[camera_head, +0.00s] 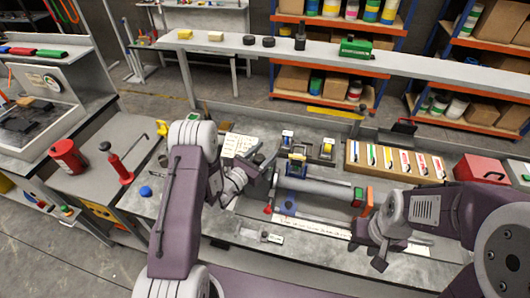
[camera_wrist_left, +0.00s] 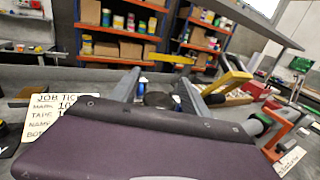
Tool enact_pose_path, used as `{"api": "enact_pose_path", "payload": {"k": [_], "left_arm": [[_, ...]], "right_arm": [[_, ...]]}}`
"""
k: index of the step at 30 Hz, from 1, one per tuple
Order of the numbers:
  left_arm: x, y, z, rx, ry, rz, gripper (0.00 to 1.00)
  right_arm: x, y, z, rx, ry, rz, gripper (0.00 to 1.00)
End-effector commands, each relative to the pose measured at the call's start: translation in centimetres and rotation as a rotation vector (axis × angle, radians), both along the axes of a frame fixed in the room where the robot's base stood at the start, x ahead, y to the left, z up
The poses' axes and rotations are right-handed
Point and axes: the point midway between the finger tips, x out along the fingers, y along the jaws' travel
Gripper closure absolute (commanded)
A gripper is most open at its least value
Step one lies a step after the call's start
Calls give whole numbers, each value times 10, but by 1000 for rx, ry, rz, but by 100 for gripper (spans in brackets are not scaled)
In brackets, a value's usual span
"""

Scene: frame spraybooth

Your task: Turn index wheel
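A grey tube or frame (camera_head: 318,188) lies across the bench fixture, with green and orange-red blocks at its right end. My left gripper (camera_head: 265,163) is at its left end, its fingers apart and pointing away from me. In the left wrist view the fingers (camera_wrist_left: 160,88) stand apart, with a dark rounded piece (camera_wrist_left: 158,99) showing between them; I cannot tell whether they touch it. No index wheel can be clearly told; the left arm hides part of the fixture's left end. My right gripper (camera_head: 380,262) hangs at the front right, near the bench edge, and its opening is unclear.
A raised shelf (camera_head: 400,65) crosses the back.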

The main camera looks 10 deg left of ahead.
Motion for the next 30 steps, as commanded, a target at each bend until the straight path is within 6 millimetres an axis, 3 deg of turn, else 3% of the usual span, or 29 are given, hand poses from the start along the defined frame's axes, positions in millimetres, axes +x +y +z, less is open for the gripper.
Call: {"api": "enact_pose_path", "payload": {"k": [8,16,21,30], "left_arm": [[-5,3,-3,0,3,1,47],[-56,27,-6,0,4,5,47],[-78,36,-3,0,2,2,47],[-83,37,-1,0,1,-1,47]], "right_arm": [[0,0,-4,0,0,0,64],[0,0,-27,0,0,0,64],[0,0,-33,0,0,0,64],[0,0,-32,0,0,0,64]]}}
